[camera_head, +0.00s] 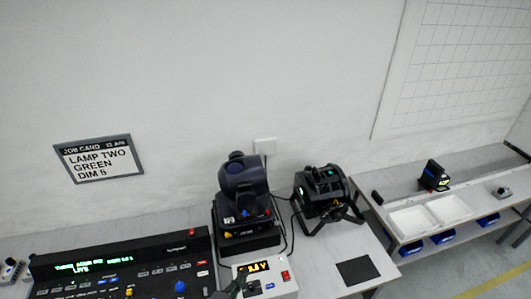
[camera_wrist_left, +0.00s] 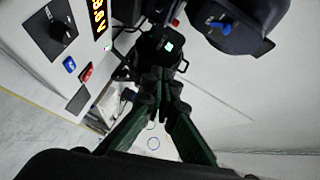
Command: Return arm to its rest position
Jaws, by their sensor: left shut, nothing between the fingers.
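My left gripper (camera_head: 238,284) shows at the bottom edge of the head view, in front of the white power supply box (camera_head: 283,275) with an orange readout. In the left wrist view the dark green fingers of the left gripper (camera_wrist_left: 163,88) come together at the tips, shut and empty. The same box (camera_wrist_left: 50,60) is at the left of that view, apart from the fingers. Most of the left arm is below the head view. My right gripper shows in neither view.
A black moving-head lamp (camera_head: 240,185) and a black par can (camera_head: 322,195) stand on the bench behind the gripper, with cables between. A lighting console (camera_head: 130,272) is at left. A dark mat (camera_head: 357,270) and a side bench with white trays (camera_head: 412,219) are at right.

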